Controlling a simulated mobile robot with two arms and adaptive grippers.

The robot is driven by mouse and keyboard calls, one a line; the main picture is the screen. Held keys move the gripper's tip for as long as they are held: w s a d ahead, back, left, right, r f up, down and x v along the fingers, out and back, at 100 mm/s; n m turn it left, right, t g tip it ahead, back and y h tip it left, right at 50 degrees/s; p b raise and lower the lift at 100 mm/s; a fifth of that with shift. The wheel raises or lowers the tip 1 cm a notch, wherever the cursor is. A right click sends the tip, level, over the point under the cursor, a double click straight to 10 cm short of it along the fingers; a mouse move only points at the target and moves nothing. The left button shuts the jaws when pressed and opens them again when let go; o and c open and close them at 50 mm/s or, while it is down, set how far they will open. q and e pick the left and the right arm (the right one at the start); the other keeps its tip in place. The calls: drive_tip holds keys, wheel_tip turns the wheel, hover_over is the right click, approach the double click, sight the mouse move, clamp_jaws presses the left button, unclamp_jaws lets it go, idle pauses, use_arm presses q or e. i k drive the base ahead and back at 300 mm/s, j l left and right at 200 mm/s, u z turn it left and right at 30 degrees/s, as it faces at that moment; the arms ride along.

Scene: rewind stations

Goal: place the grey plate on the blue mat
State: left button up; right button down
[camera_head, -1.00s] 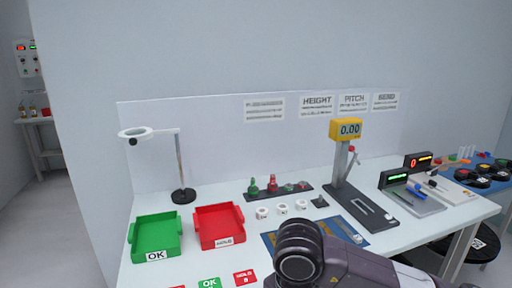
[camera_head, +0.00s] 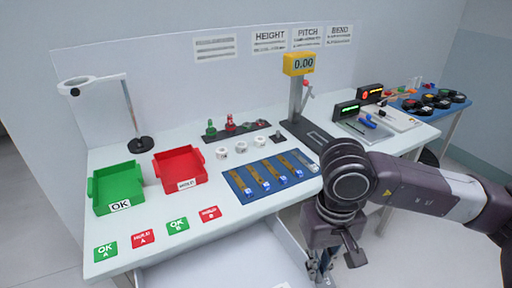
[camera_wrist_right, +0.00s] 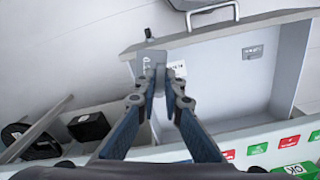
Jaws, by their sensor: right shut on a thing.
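My right gripper (camera_head: 320,266) hangs in front of the table's front edge, over the open drawer area. In the right wrist view, its fingers (camera_wrist_right: 162,78) are shut on a small grey plate (camera_wrist_right: 152,58), which sticks out past the fingertips. The plate cannot be made out clearly in the head view. The blue mat (camera_head: 271,178) lies on the table, left of my right arm and apart from the gripper. Several brass-coloured strips with blue-white ends lie on it, and a greyer strip is at its right side. My left gripper is not in view.
An open drawer (camera_wrist_right: 225,85) juts out below the tabletop. A green tray (camera_head: 118,190), a red tray (camera_head: 180,168) and a ring lamp (camera_head: 140,144) stand at the left. A gauge with a yellow display (camera_head: 303,64) stands behind the mat. The table's front left holds coloured labels.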

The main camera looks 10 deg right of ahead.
sight(267, 174)
drive_tip(key=u, duration=1.25)
drive_tip(key=l+u, duration=0.1)
drive_tip(key=l, duration=0.35)
drive_tip(key=k+l, duration=0.1)
drive_tip(key=l, duration=0.35)
drive_tip(key=k+l+u, duration=0.15)
drive_tip(key=l, duration=0.7)
drive_tip(key=k+l+u, duration=0.15)
drive_tip(key=l, duration=0.25)
